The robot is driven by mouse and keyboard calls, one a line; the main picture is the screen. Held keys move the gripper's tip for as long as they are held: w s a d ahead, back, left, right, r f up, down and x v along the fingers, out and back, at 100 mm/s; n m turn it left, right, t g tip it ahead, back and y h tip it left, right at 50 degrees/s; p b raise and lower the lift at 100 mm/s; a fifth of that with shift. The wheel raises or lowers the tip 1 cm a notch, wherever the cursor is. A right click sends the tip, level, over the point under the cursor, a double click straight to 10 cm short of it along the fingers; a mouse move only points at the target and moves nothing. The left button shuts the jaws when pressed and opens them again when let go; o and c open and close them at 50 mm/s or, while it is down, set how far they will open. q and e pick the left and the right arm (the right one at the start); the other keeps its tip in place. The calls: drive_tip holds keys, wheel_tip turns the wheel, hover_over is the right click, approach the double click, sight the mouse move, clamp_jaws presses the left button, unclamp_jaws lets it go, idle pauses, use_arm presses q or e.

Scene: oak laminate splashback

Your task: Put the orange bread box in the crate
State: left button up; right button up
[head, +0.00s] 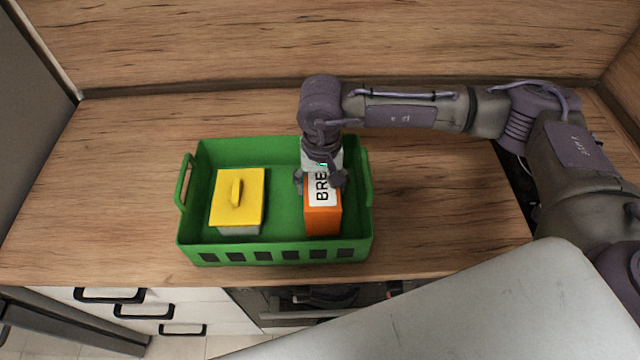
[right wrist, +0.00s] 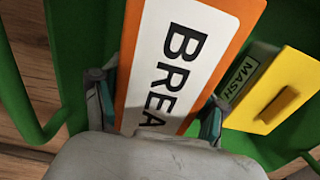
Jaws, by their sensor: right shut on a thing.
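The orange bread box (head: 322,221) has a white label reading "BREA" and is inside the green crate (head: 275,252), in its right half. My right gripper (head: 320,180) is shut on the bread box from above, near its back end. In the right wrist view the box (right wrist: 235,45) lies between the two fingers (right wrist: 155,108). Whether the box rests on the crate floor cannot be told. My left gripper is not in view.
A box with a yellow lid and knob (head: 251,210) stands in the crate's left half; its side reads "MASH" in the right wrist view (right wrist: 245,82). Bare crate floor lies between the two boxes. The wooden counter (head: 110,200) is clear around the crate.

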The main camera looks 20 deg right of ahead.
drive_tip(key=shift+f, duration=0.85)
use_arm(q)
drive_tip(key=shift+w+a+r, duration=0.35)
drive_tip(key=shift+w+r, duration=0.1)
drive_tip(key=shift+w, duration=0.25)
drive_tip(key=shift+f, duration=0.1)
use_arm(e)
drive_tip(key=shift+f, duration=0.1)
drive_tip(key=shift+f, duration=0.1)
drive_tip(key=o, duration=1.5)
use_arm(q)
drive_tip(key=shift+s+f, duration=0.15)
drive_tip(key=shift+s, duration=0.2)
